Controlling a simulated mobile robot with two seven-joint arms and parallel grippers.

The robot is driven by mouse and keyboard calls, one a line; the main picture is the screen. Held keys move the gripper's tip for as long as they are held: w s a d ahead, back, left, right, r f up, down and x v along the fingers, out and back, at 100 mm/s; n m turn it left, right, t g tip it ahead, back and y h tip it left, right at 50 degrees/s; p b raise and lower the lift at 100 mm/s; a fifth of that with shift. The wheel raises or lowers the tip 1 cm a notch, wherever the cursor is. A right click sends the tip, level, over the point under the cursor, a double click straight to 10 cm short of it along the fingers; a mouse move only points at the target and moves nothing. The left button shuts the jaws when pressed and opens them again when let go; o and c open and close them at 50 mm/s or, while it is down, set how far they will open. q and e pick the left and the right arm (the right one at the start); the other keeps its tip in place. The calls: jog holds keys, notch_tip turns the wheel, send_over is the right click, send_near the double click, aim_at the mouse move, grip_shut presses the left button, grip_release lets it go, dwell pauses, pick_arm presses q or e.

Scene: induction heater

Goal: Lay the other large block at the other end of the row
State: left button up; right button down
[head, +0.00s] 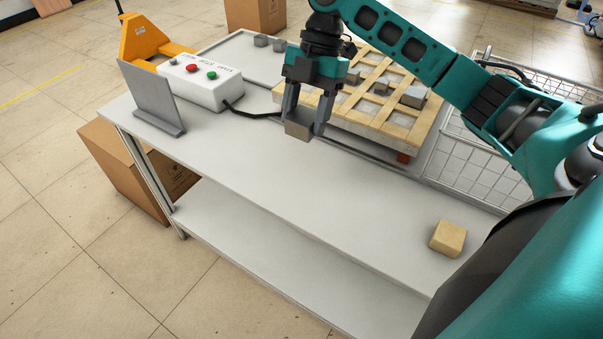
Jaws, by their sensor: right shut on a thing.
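My right gripper (305,118) is near the middle of the head view, pointing down, shut on a grey metal block (299,130). The block is held above the white table, in front of the wooden grid tray. Two grey blocks (270,42) sit side by side on the light grey plate (240,61) at the back. The wooden grid tray (385,125) holds several grey blocks in its compartments, one larger block (414,97) at its right side. My arm hides part of the tray. My left gripper is not in view.
A white control box (200,85) with red and green buttons and a black cable stands at the back left, beside a grey upright panel (152,97). A tan block (447,238) lies at the front right. A wire basket (480,160) is at the right. The table's front middle is clear.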

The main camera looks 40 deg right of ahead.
jog(key=b, duration=0.1)
send_over(301, 191)
jog(key=d, duration=0.1)
jog(key=f, duration=1.1)
jog(key=shift+w+d, duration=0.1)
jog(key=shift+w, duration=0.25)
notch_tip(301, 191, down, 5)
jog(key=shift+f+b, duration=0.1)
jog(key=shift+b, duration=0.4)
jog(key=shift+c, duration=1.6)
grip_release()
jog(key=shift+f, duration=0.1)
